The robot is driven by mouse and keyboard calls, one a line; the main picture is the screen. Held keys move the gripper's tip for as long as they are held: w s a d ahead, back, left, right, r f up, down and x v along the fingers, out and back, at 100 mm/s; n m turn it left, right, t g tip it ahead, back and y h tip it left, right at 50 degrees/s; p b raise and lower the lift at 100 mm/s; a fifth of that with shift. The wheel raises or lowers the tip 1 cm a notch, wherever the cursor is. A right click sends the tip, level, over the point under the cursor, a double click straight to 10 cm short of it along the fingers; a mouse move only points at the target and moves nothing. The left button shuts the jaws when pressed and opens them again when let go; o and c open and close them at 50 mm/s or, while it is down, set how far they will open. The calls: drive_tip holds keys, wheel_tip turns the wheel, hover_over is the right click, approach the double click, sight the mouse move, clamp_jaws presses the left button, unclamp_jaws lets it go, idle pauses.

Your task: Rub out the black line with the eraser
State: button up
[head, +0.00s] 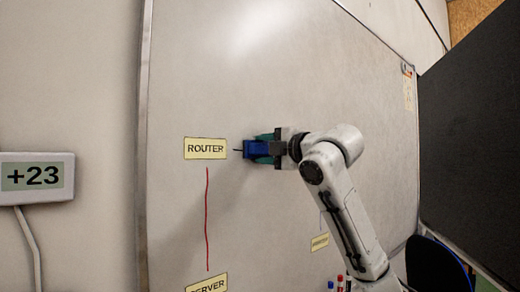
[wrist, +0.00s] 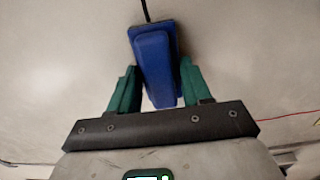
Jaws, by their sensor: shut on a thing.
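The blue eraser (head: 250,149) is at the whiteboard, just right of the ROUTER label (head: 205,148). My gripper (head: 268,148) is shut on it, with green fingers on either side of the eraser (wrist: 153,60) in the wrist view. A short piece of the black line (head: 237,150) shows between the label and the eraser; it also shows beyond the eraser's far end in the wrist view (wrist: 146,10). The eraser seems to be on or very near the board; I cannot tell if it touches. Anything under the eraser is hidden.
A red line (head: 207,220) runs from ROUTER down to the SERVER label (head: 207,283). Another label (head: 320,242) with a thin blue line (head: 320,221) above it is at lower right. Pens (head: 340,283) stand at the bottom. The whiteboard (head: 250,70) is clear above the eraser.

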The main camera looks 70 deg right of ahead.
sight(254, 150)
drive_tip(key=shift+s+d+p, duration=1.2)
drive_tip(key=shift+s+d, duration=1.55)
drive_tip(key=shift+d, duration=1.85)
drive_tip(key=shift+s+d+p, duration=1.15)
drive_tip(key=shift+s+d, duration=1.6)
drive_tip(key=shift+d, duration=1.8)
drive_tip(key=shift+w+a+b, duration=1.1)
drive_tip(key=shift+w+a, duration=1.1)
drive_tip(key=shift+a, duration=1.4)
drive_tip(key=shift+w+a+b, duration=1.05)
drive_tip(key=shift+w+a, duration=1.1)
drive_tip(key=shift+a, duration=1.4)
drive_tip(key=shift+w+a+b, duration=1.1)
drive_tip(key=shift+w+a, duration=1.1)
drive_tip(key=shift+a, duration=1.4)
